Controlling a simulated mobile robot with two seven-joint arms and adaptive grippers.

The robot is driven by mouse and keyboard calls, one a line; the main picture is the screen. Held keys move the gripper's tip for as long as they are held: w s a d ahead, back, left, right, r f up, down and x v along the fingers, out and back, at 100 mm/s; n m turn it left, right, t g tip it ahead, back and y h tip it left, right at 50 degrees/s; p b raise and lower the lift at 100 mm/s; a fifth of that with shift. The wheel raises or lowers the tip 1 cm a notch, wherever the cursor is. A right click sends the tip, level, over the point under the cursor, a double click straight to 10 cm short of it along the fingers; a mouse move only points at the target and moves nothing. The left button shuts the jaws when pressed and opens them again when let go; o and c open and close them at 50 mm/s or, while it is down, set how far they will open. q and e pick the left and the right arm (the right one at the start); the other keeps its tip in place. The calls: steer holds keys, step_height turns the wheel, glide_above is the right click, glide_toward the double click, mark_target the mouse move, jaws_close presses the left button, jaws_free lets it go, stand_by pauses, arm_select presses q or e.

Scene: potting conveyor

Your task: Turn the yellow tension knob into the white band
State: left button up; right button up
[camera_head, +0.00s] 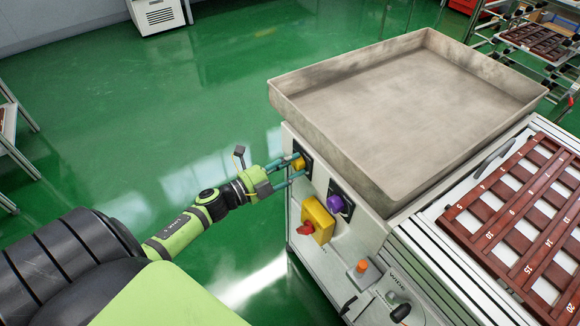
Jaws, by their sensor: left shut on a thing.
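The yellow tension knob (299,163) sits on a dark plate on the side panel of the conveyor machine. My left gripper (299,167) reaches in from the left and is shut on the yellow knob, with a teal finger on either side of it. The white band around the knob cannot be made out at this size, so the knob's setting is unclear. My right gripper is not in view.
A purple knob (336,203) sits close to the right. Below are a yellow box (319,214) with a red switch and an orange button (361,267). A large grey tray (405,110) overhangs the panel. A brown slotted tray (520,215) lies right.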

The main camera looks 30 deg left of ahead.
arm_select(q)
steer(key=shift+d+r+m, duration=0.15)
steer(key=shift+d+m, duration=0.05)
steer(key=shift+m, duration=0.5)
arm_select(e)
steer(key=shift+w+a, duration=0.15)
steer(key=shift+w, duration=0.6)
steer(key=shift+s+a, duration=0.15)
arm_select(q)
steer(key=o, duration=1.1)
steer(key=shift+d, duration=0.1)
steer(key=shift+o, duration=0.2)
steer(key=shift+s+a+f, duration=0.2)
steer(key=v, duration=1.1)
steer(key=shift+s, duration=0.3)
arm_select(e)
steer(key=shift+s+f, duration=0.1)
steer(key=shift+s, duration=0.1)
arm_select(q)
steer(key=shift+a, duration=0.1)
